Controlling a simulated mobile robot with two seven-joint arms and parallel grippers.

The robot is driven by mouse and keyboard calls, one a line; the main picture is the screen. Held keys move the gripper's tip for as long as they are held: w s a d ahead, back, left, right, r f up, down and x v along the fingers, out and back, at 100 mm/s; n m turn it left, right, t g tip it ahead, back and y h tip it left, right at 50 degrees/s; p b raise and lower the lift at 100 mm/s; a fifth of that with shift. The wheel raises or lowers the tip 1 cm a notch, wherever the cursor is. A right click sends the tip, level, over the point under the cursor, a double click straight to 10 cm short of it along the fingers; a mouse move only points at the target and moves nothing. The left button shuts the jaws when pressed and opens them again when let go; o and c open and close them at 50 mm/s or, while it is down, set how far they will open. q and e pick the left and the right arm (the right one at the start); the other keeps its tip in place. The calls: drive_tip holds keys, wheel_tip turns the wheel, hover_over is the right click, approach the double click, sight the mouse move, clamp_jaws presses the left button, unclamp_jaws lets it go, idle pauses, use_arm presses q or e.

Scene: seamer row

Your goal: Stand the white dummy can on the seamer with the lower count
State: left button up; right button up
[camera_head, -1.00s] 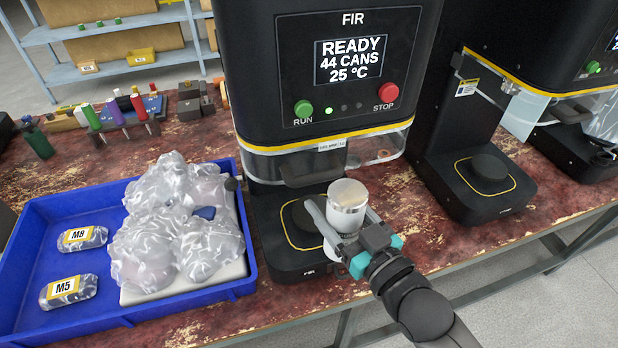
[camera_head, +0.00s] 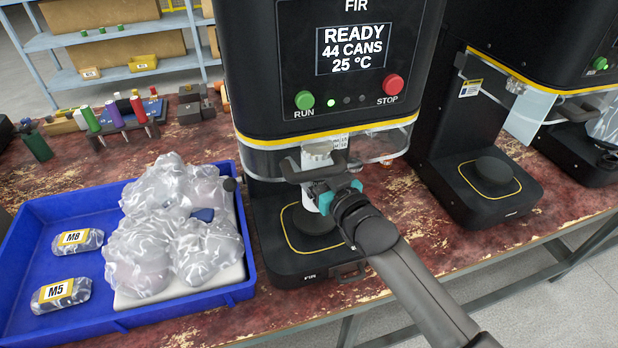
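The white can (camera_head: 310,197) is upright in my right gripper (camera_head: 314,170), between its fingers at the front of the seamer marked FIR (camera_head: 335,100). It is over the round black pedestal (camera_head: 312,219) of that seamer; I cannot tell whether its bottom touches. The gripper and wrist hide part of the can. The FIR screen (camera_head: 353,50) reads READY, 44 CANS, 25 °C. A second seamer (camera_head: 450,125) stands to the right with an empty pedestal (camera_head: 493,171); its count is out of view. My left gripper is not in view.
A blue tray (camera_head: 20,313) on the left holds clear-wrapped bundles (camera_head: 170,225) and packets labelled M8 (camera_head: 77,241) and M5 (camera_head: 61,294). A third machine (camera_head: 580,150) is at the far right.

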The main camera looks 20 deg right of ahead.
wheel_tip(320, 180, down, 4)
drive_tip(key=shift+r+b, duration=0.2)
drive_tip(key=shift+b, duration=0.45)
drive_tip(key=shift+w+f, duration=0.2)
drive_tip(key=shift+f, duration=0.05)
drive_tip(key=o, duration=1.5)
drive_tip(key=shift+f, duration=0.15)
drive_tip(key=shift+o, duration=0.2)
drive_tip(key=shift+s, duration=0.1)
drive_tip(key=p+v, duration=0.1)
drive_tip(key=v, duration=1.1)
drive_tip(key=shift+p, duration=0.4)
